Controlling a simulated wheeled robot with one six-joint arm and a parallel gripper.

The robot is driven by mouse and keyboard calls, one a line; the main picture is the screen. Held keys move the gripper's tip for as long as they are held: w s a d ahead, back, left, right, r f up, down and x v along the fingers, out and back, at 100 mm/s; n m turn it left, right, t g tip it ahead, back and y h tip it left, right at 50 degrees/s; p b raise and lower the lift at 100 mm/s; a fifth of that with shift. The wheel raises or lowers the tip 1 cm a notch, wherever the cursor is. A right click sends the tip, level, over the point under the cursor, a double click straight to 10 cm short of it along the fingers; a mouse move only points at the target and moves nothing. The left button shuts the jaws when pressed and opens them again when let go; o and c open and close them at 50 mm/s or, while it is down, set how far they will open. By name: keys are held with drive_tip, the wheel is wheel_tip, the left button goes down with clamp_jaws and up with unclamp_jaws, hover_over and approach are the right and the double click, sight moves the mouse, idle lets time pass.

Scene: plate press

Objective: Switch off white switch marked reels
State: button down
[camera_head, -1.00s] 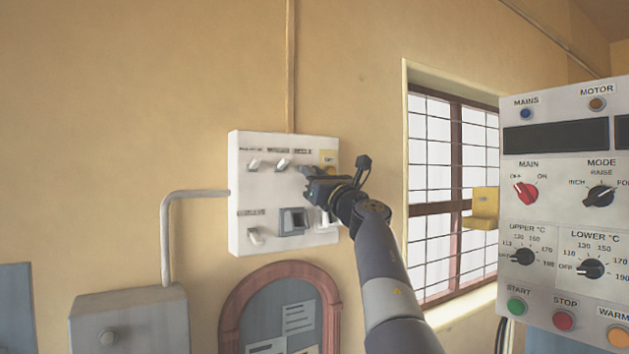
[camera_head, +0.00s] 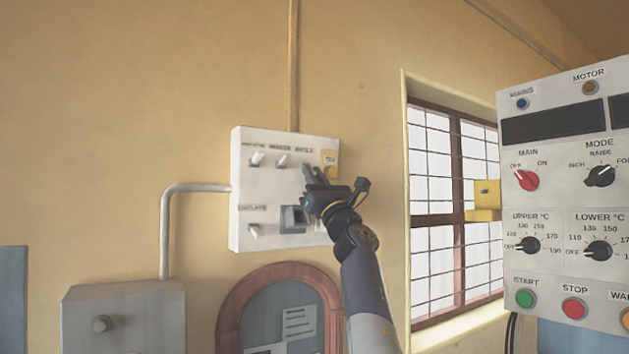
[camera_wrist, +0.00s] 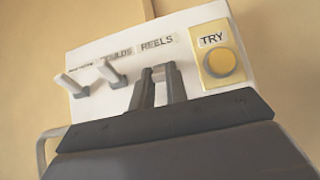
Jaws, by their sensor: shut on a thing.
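The white switch marked REELS sits at the right end of the top row on the white wall panel (camera_head: 262,190). In the wrist view a small part of the switch (camera_wrist: 158,76) shows between my fingertips, just below the REELS label (camera_wrist: 157,43). My gripper (camera_wrist: 160,72) is shut on this switch, and the fingers hide most of it. In the head view my gripper (camera_head: 308,172) is at the panel's upper right, below the labels, and covers the switch. Which way the switch is tipped cannot be told.
Two other white switches (camera_wrist: 72,84) (camera_wrist: 110,72) stand to the left in the same row. Lower on the panel are another switch (camera_head: 254,230) and a grey rocker (camera_head: 293,219). The control cabinet (camera_head: 565,190) stands far right.

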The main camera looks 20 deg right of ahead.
drive_tip(key=c, duration=1.4)
unclamp_jaws()
drive_tip(key=shift+f, duration=0.1)
drive_tip(key=b+v, duration=1)
drive_tip(key=b, duration=0.1)
drive_tip(key=shift+s+f, duration=0.25)
drive_tip(key=shift+s, duration=0.05)
drive_tip(key=shift+r, duration=0.1)
